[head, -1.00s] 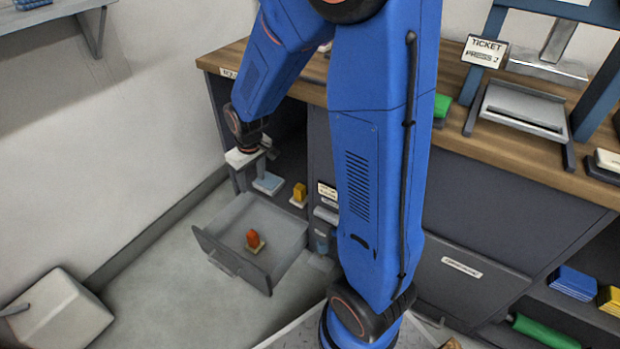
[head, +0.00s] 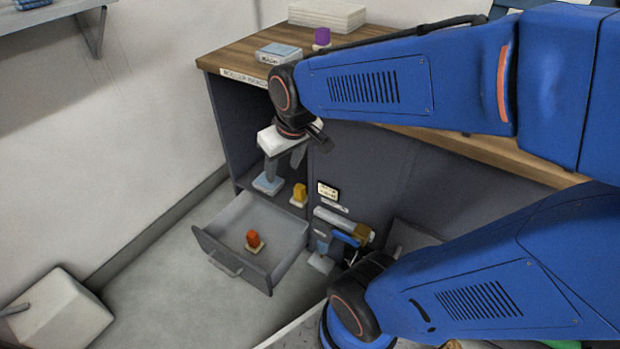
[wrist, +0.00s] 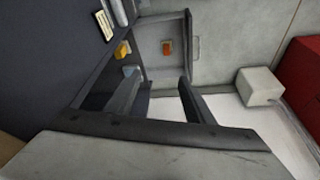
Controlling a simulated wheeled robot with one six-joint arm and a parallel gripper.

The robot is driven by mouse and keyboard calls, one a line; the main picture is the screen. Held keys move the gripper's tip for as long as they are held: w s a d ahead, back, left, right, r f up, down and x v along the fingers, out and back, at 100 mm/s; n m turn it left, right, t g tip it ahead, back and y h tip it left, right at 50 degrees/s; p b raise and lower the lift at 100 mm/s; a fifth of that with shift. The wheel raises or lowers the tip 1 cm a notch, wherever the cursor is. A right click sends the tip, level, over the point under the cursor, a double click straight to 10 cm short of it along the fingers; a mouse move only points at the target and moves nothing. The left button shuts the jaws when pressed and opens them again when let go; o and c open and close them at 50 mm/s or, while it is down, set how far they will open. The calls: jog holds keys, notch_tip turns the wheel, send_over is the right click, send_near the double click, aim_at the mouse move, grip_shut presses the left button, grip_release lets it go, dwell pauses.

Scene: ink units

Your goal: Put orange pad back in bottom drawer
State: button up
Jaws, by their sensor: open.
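The orange pad (head: 254,240), a small orange-red block on a pale base, sits inside the open low drawer (head: 222,252). The grey drawer is pulled out from the cabinet close to the floor. The wrist view shows the pad (wrist: 167,47) in the drawer (wrist: 180,72), beyond the fingertips. My gripper (head: 285,165) hangs above and behind the drawer, in front of the cabinet's open left bay, apart from the pad. In the wrist view its two fingers (wrist: 159,82) are spread with nothing between them.
A yellow block (head: 299,193) and a pale blue one (head: 268,183) stand on the shelf beside the drawer. The wooden counter (head: 235,58) holds a purple block (head: 322,37). A white box (head: 60,309) stands on the floor at left. Floor between is clear.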

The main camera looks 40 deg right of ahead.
jog(key=s+r+m+t, duration=0.1)
jog(key=s+r, duration=0.2)
jog(key=s, duration=0.7)
jog(key=shift+d, duration=0.35)
jog(key=shift+r, duration=0.1)
dwell(0.7)
